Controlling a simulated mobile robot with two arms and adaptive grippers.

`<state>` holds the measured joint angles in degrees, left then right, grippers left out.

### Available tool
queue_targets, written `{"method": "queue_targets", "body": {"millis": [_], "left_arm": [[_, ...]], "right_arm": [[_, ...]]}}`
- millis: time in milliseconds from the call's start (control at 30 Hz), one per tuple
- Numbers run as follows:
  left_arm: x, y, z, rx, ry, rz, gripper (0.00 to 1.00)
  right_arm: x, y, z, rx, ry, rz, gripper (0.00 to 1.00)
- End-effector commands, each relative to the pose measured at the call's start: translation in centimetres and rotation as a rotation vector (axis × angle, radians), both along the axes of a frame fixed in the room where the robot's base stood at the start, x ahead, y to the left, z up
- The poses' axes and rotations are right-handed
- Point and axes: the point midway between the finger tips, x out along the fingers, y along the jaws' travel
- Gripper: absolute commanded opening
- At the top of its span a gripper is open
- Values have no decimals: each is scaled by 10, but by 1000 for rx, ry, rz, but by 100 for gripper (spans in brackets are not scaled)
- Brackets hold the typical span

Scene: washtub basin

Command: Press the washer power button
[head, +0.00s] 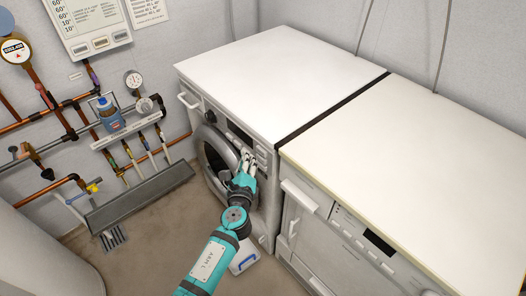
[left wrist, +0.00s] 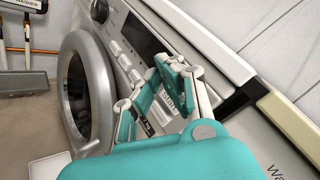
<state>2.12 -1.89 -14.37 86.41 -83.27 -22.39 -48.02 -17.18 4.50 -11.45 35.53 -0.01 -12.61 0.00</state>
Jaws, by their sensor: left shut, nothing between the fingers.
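The white washer (head: 222,113) stands against the wall, with its round grey door closed on the front. In the left wrist view the washer's control panel (left wrist: 119,27) shows a round knob (left wrist: 100,10), a dark display (left wrist: 140,34) and several pale buttons (left wrist: 122,59). I cannot tell which is the power button. My left gripper (head: 248,158) is shut and empty, close in front of the panel's right part. It also shows in the left wrist view (left wrist: 142,88), where its fingers hide part of the panel. I cannot tell whether it touches. My right gripper is not in view.
A second white appliance (head: 405,172) stands right of the washer, behind a narrow dark gap. Pipes, gauges and a grey trough (head: 140,196) line the left wall. A white and blue item (head: 243,262) is low by the washer.

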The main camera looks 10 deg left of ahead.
Motion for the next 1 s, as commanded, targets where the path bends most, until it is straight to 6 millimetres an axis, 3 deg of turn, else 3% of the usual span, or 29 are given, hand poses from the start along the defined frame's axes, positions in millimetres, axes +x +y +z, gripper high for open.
{"method": "queue_targets", "body": {"millis": [500,1000], "left_arm": [[-39,30,0,1,1,-1,0],[-40,31,0,0,1,-1,0]], "right_arm": [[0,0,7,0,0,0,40],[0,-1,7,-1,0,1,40]]}}
